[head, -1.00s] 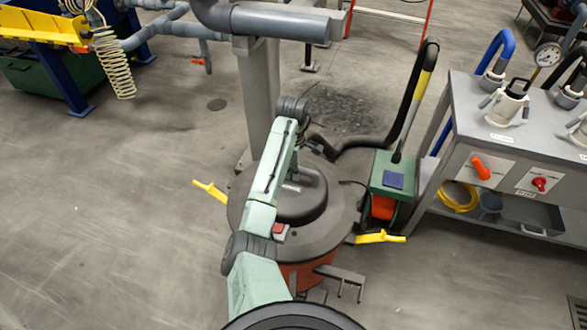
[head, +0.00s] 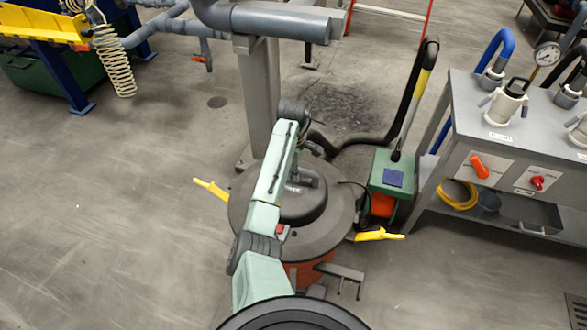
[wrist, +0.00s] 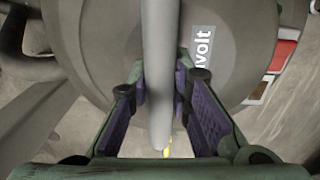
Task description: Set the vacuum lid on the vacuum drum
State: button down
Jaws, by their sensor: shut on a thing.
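The vacuum lid (head: 325,233), a wide grey disc with a raised dome, is over the orange vacuum drum (head: 302,272). The lid hides the drum's rim, so I cannot tell whether they touch. My gripper (wrist: 162,82) is shut on the lid's grey handle bar (wrist: 160,50), which runs between its two purple-padded fingers. The lid's grey top with a "volt" label (wrist: 203,55) shows beneath in the wrist view. In the head view my arm covers the gripper and part of the dome. Yellow latches stick out at the drum's left (head: 210,188) and right (head: 378,235).
A green box with a hose (head: 391,172) stands close right of the drum. A grey workbench (head: 470,120) with fittings is further right. A grey post and pipe (head: 258,95) rise just behind. The floor at left is clear.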

jog(key=shift+f, duration=0.8)
jog(key=c, duration=1.7)
grip_release()
jog(key=o, duration=0.3)
